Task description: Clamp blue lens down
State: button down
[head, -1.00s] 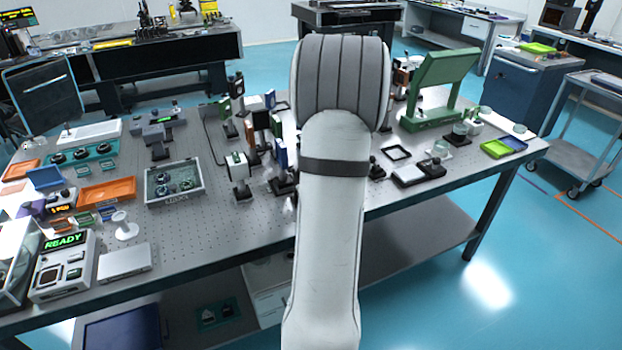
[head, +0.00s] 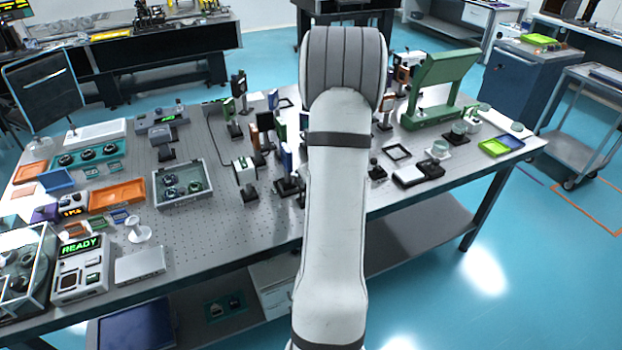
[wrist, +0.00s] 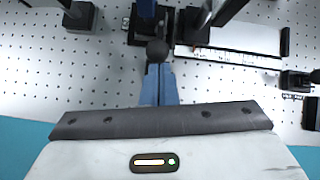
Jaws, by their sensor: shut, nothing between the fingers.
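My gripper (wrist: 160,84) shows in the wrist view as two blue fingers, shut and empty. Just past its fingertips is a dark round knob (wrist: 157,50) on a dark mount base (wrist: 140,35); I cannot tell whether the fingertips touch the knob. A blue piece (wrist: 147,8) rises above that base at the top edge, cut off by the frame; it may be the blue lens's holder. In the head view a blue upright holder (head: 287,160) stands on the table left of my arm. My gripper is hidden behind my arm there.
The perforated table (head: 225,225) is crowded around the blue holder with dark posts and a white-faced holder (head: 245,170). A green stand (head: 440,85) is at right. A grey tray (head: 183,203) and orange trays are at left. A white-and-black strip (wrist: 230,55) lies beside the base.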

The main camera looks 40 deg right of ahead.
jog(key=shift+w+d+r, duration=0.15)
jog(key=shift+w+r, duration=0.2)
jog(key=shift+w, duration=0.25)
jog(key=shift+w, duration=0.15)
jog(key=shift+r, duration=0.1)
notch_tip(320, 180, up, 10)
jog(key=p, duration=0.6)
jog(key=shift+s+d+p, duration=0.2)
jog(key=shift+s+p, duration=0.1)
jog(key=shift+s, duration=0.05)
